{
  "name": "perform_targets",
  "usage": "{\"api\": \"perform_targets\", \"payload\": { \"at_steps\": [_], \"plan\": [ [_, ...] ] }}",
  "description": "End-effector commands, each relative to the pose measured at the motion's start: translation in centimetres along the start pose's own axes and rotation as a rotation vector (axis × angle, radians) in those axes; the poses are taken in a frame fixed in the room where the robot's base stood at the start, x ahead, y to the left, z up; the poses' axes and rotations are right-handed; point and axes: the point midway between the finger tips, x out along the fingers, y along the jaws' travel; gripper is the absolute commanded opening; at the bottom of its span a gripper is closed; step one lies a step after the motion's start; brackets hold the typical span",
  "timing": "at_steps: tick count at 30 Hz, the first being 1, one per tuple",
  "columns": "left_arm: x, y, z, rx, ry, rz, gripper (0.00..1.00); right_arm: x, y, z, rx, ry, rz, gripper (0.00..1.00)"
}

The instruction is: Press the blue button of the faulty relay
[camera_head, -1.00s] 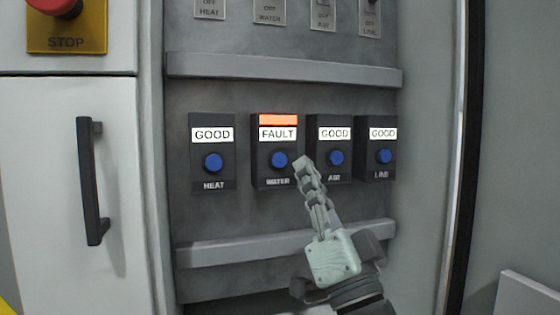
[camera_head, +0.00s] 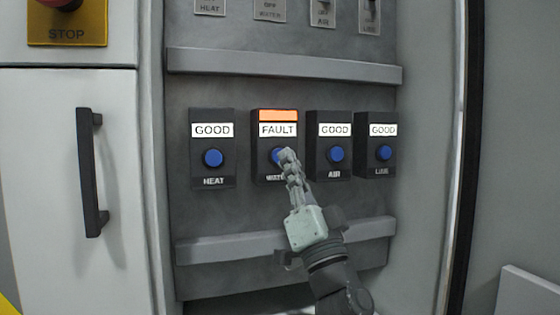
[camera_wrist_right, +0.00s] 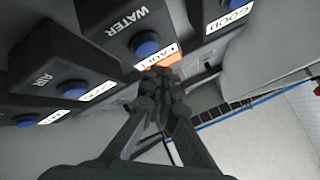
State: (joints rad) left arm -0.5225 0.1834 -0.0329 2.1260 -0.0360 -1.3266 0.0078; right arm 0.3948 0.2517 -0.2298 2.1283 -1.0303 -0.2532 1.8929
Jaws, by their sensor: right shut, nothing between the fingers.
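The WATER relay (camera_head: 262,143) shows a FAULT label and an orange light on its top in the head view. Its blue button (camera_head: 275,156) is partly covered by my right gripper (camera_head: 287,154), whose closed, empty fingertips lie over the button's right side. I cannot tell from the head view whether they touch. In the right wrist view, the WATER relay's blue button (camera_wrist_right: 145,45) shows whole, and the shut fingertips (camera_wrist_right: 158,74) appear beside it, near the FAULT label. My left gripper is not in view.
The HEAT (camera_head: 212,180), AIR (camera_head: 329,162) and LINE (camera_head: 375,162) relays read GOOD and have blue buttons. Ledges run above (camera_head: 290,68) and below (camera_head: 215,249) the row. A door handle (camera_head: 91,175) and a red stop button (camera_head: 60,3) are at left.

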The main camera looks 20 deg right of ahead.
Motion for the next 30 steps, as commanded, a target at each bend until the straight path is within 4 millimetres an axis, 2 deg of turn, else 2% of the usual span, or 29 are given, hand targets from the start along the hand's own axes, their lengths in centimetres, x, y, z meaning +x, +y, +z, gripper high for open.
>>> {"api": "perform_targets", "payload": {
  "at_steps": [7, 30],
  "plan": [
    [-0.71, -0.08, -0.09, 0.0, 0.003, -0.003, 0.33, 0.63, 0.38, 0.42, 0.001, 0.0, -0.001, 0.0],
    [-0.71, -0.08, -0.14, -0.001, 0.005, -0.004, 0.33, 0.61, 0.38, 0.42, 0.001, 0.0, -0.001, 0.0]
  ]
}}
